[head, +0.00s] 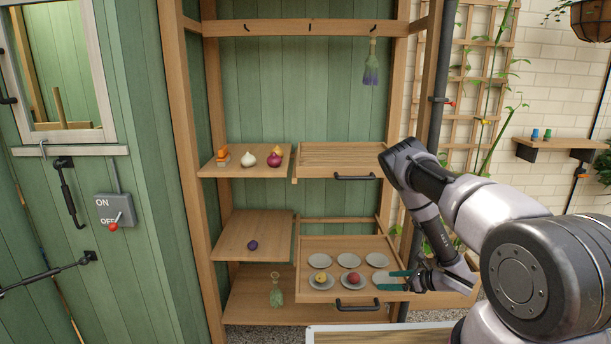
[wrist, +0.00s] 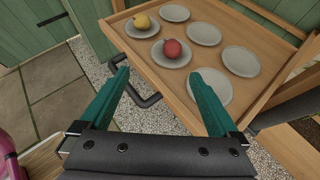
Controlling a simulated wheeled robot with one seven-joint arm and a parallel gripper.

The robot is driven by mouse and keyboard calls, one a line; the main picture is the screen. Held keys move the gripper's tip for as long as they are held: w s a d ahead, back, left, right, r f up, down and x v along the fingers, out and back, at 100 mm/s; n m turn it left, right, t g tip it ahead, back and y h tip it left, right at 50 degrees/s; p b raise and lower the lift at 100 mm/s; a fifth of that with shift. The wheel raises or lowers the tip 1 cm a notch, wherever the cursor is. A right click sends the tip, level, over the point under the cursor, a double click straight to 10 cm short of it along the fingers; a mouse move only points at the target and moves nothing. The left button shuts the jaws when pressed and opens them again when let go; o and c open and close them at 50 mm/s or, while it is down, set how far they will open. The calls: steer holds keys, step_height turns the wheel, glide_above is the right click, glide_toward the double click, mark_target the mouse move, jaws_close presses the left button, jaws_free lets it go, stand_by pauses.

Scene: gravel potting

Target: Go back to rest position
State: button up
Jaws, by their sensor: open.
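My gripper (head: 392,281) is at the right front of the pulled-out lower drawer (head: 340,243). In the wrist view its two green fingers (wrist: 161,74) are spread apart with nothing between them. They point at the drawer's front edge and black handle. Several grey saucers lie in the drawer in two rows. A yellow round item (head: 321,277) sits on the front left saucer, and a red round item (head: 354,279) sits on the front middle saucer. The front right saucer (wrist: 210,87) is partly hidden by a finger and looks bare. The back-row saucers are empty.
An upper drawer (head: 340,160) with a handle is on the right. The left shelf (head: 217,165) holds several vegetables, and a dark purple item (head: 252,245) is on the shelf below. A glass bottle (head: 276,291) stands at the bottom. A trellis (head: 463,130) is behind my arm.

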steer(key=w+d+r+m+t+h, duration=0.25)
steer(key=w+r+m, duration=0.4)
steer(key=r, duration=0.35)
steer(key=w+d+r+m+t+h, duration=0.25)
steer(key=w+r+m, duration=0.35)
steer(key=w+r, duration=0.3)
steer(key=s+d+r+m+h, duration=0.1)
steer(key=d+r+m+h, duration=0.15)
steer(key=r+m, duration=0.65)
steer(key=s+d+r+m+h, duration=0.1)
steer(key=s+r+m+h, duration=0.3)
steer(key=r, duration=0.8)
steer(key=s+a+r+m+g+y, duration=0.1)
steer(key=s+a+r+m+g, duration=0.25)
steer(key=s+r+m, duration=1.2)
steer(key=s+a+r+m+g+y, duration=0.1)
steer(key=s+a+m, duration=0.3)
steer(key=s, duration=0.7)
steer(key=s+a+r+m+g+y, duration=0.1)
steer(key=s+a+r+m+y, duration=0.1)
steer(key=s, duration=0.9)
steer(key=a+r+m, duration=0.1)
steer(key=a+m, duration=0.1)
steer(key=a, duration=0.1)
steer(key=shift+a+m, duration=0.2)
steer(key=shift+m, duration=0.1)
